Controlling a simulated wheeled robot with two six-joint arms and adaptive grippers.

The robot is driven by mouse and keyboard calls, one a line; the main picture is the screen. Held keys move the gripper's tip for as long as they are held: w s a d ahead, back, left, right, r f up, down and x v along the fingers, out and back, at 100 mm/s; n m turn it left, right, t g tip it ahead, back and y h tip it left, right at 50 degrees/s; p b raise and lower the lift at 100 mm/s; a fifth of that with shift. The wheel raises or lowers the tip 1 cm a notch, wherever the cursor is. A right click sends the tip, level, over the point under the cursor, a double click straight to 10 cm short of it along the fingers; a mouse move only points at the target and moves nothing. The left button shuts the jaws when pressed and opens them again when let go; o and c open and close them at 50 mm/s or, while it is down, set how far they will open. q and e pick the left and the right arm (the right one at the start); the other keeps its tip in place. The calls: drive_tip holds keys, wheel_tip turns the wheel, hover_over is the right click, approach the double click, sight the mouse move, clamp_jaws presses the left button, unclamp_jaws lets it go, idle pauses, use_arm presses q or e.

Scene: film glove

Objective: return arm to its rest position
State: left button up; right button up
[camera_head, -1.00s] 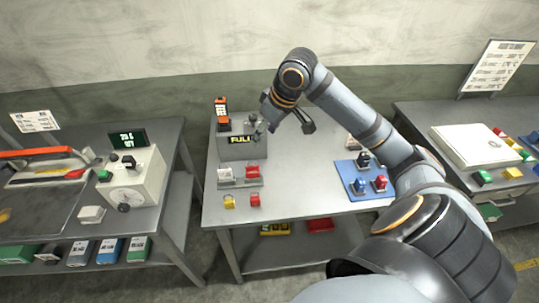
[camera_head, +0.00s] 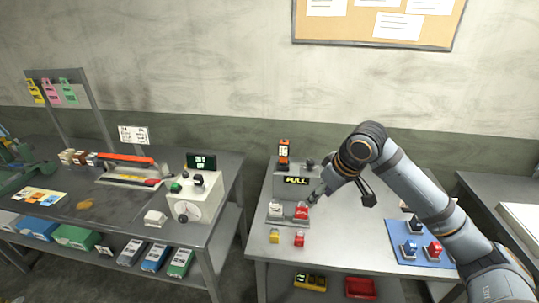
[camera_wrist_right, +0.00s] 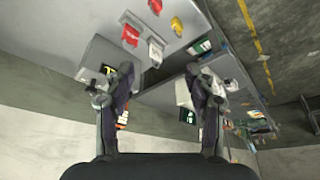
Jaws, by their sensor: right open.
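My right arm (camera_head: 425,195) comes in from the right of the head view, bent at the elbow, over the middle table. Its gripper (camera_head: 314,197) hangs beside the grey box marked FULL (camera_head: 296,181), close to a red block on a small stand (camera_head: 302,211). Whether it touches anything there cannot be told. In the right wrist view the gripper (camera_wrist_right: 160,82) has its two fingers wide apart, with nothing held between them. The grey box is partly hidden behind the left finger there. My left gripper is in neither view.
A white block (camera_head: 275,209) stands left of the red one, with loose yellow (camera_head: 274,237) and red (camera_head: 299,239) blocks in front. A blue board (camera_head: 420,250) with several blocks lies under my forearm. A white dial box (camera_head: 193,202) stands on the left table.

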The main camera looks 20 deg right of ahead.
drive_tip(key=shift+a, duration=0.1)
drive_tip(key=s+a+f, duration=0.2)
drive_tip(key=a+f, duration=0.1)
drive_tip(key=f, duration=0.4)
drive_tip(key=s+a+f, duration=0.3)
drive_tip(key=a+f, duration=0.1)
drive_tip(key=f, duration=0.3)
drive_tip(key=s+a+f+m+h, duration=0.2)
drive_tip(key=s+f, duration=0.6)
drive_tip(key=s, duration=0.3)
wheel_tip(320, 180, down, 26)
drive_tip(key=s+d+g+b, duration=0.2)
drive_tip(key=d, duration=0.1)
drive_tip(key=s+d+f+g+b, duration=0.1)
drive_tip(key=s+f+b, duration=0.1)
drive_tip(key=s+f, duration=1.7)
wheel_tip(320, 180, down, 2)
drive_tip(key=shift+s+f+b, duration=0.2)
drive_tip(key=shift+s+b, duration=0.05)
drive_tip(key=shift+b, duration=0.1)
